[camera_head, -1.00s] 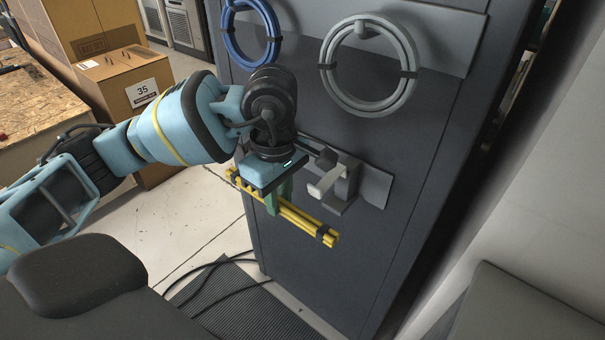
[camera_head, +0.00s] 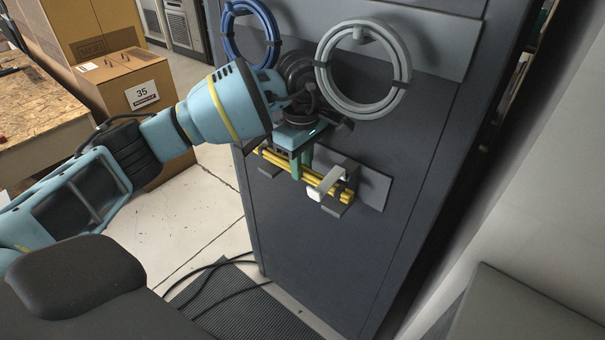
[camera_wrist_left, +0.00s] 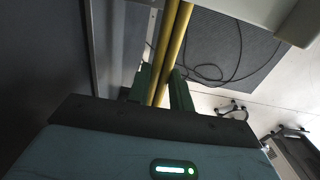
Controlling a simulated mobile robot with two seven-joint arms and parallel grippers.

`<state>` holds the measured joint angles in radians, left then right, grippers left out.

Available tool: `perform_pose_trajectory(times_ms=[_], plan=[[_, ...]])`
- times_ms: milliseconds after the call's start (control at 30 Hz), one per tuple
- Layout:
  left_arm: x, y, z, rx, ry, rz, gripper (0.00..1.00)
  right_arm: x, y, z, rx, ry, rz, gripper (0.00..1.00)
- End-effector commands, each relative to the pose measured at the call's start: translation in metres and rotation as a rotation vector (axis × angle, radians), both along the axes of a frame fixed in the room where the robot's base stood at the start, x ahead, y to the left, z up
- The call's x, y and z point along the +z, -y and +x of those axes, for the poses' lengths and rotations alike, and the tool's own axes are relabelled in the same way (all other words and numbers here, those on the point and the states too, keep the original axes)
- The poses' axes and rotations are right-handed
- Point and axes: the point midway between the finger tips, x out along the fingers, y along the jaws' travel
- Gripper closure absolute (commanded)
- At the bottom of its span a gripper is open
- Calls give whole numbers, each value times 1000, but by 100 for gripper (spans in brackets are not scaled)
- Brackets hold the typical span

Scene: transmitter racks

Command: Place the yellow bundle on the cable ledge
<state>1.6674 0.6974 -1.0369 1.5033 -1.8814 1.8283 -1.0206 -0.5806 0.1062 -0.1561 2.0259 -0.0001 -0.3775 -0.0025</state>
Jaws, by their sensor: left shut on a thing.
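The yellow bundle (camera_head: 309,181) is a set of long yellow rods with a dark band near its right end. My left gripper (camera_head: 306,170) is shut on its middle with green fingers. In the left wrist view the bundle (camera_wrist_left: 174,50) runs between the two fingers (camera_wrist_left: 162,88). The cable ledge (camera_head: 333,181) is a grey bracket pair on a plate on the dark cabinet front. The bundle's right end is at the right bracket, behind its front upright. Whether the bundle rests on the brackets or is just above them I cannot tell. My right gripper is not in view.
A blue cable coil (camera_head: 250,34) and a grey coil (camera_head: 363,69) hang on the cabinet (camera_head: 330,254) above. A cardboard box (camera_head: 134,87) and a wooden bench (camera_head: 32,109) stand at the left. Black cables lie on a ribbed mat (camera_head: 255,303) below.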

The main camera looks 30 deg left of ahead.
Motion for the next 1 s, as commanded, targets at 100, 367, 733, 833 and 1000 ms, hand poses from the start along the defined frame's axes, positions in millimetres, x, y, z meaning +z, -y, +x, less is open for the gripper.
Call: perform_pose_trajectory(times_ms=[100, 367, 733, 833, 1000], plan=[[-4, -1, 5, 0, -2, 0, 100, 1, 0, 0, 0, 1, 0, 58], [-35, -1, 5, 0, 0, 0, 100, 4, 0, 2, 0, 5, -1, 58], [-39, -1, 4, 0, 0, 0, 100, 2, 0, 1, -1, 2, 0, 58], [-39, -1, 4, 0, 0, 0, 67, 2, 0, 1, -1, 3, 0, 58], [-39, -1, 4, 0, 0, 0, 57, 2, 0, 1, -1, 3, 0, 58]])
